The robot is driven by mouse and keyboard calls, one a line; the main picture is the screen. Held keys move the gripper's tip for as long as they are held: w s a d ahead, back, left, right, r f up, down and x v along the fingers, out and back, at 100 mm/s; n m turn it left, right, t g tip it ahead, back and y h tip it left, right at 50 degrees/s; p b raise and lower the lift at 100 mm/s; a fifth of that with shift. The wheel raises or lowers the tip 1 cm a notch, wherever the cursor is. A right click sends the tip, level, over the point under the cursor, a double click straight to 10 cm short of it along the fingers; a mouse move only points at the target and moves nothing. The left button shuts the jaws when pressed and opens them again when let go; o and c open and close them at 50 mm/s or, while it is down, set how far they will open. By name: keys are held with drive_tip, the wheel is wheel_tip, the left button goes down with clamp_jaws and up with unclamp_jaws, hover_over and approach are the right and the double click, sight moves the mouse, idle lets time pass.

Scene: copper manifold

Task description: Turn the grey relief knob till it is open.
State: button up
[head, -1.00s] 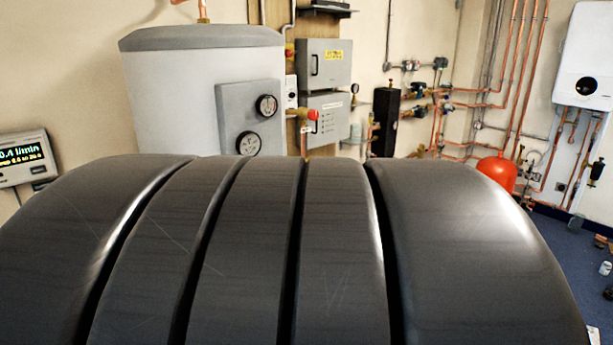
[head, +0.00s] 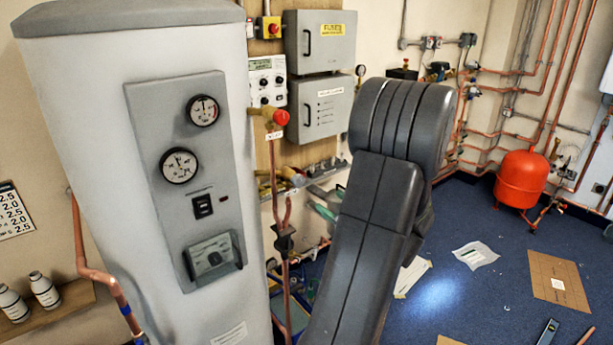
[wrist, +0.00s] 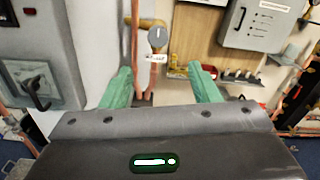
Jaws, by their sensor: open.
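The grey knob (wrist: 157,36), a round disc with a pale line on its face, sits on a brass fitting in the upper middle of the wrist view. A small white tag (wrist: 155,57) is just below it. My gripper (wrist: 160,72) is open and empty, its pale green fingers spread apart. The knob appears above and between the fingertips in that view, apart from them. In the head view my gripper (head: 324,203) is partly hidden behind my dark arm. I cannot surely pick out the grey knob there.
A white cylinder (head: 85,150) with gauges stands at left. A red-capped brass valve (head: 281,117) and copper pipes are beside it. Grey boxes (head: 320,105) hang on the wooden board. A red vessel (head: 522,180) stands at right. Blue floor there is partly clear, with scattered sheets.

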sight(301, 182)
drive_tip(key=p+x, duration=0.3)
drive_tip(key=x, duration=1)
drive_tip(key=shift+w+a+p, duration=0.1)
drive_tip(key=shift+a+p, duration=0.25)
drive_tip(key=c, duration=1)
